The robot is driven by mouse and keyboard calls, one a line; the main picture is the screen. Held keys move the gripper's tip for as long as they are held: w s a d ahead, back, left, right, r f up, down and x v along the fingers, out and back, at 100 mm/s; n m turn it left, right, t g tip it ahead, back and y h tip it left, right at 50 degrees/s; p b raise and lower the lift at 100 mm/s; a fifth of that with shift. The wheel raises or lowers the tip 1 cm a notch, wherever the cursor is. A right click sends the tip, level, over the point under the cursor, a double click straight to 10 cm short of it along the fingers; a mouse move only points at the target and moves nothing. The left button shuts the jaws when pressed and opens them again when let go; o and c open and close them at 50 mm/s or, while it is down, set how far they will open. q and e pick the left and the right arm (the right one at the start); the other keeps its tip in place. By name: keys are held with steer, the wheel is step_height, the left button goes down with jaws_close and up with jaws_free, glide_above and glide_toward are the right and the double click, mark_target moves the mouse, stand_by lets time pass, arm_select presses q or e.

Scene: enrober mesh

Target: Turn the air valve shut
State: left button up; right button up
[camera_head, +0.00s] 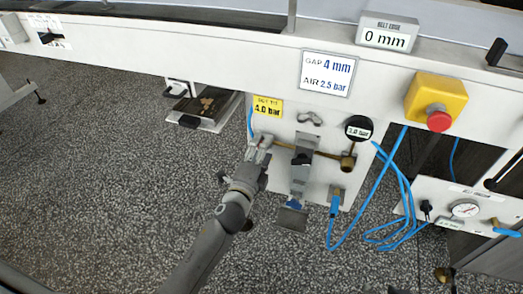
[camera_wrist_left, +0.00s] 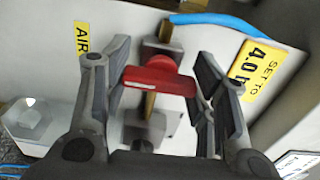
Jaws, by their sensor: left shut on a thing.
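The air valve's red handle (camera_wrist_left: 160,80) is in the middle of the left wrist view, between the fingers of my left gripper (camera_wrist_left: 163,88). The gripper is shut on it. The handle lies roughly crosswise over a brass pipe (camera_wrist_left: 149,106). In the head view my left gripper (camera_head: 259,147) is at the left end of the horizontal brass pipe (camera_head: 326,154) on the white panel and hides the valve handle. My right gripper is not in view.
A yellow "SET TO 4.0 bar" label (camera_head: 267,107) is above the gripper. A round digital gauge (camera_head: 359,128) and a red emergency button (camera_head: 439,118) are to the right. Blue hoses (camera_head: 385,185) hang at the right. The speckled floor (camera_head: 110,170) at left is mostly clear.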

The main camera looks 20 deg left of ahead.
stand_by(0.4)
arm_select(q)
steer(key=o, duration=1)
steer(key=shift+o, duration=0.2)
steer(key=shift+s, duration=0.1)
steer(key=s, duration=1.1)
steer(key=shift+s+a, duration=0.2)
steer(key=shift+s, duration=0.2)
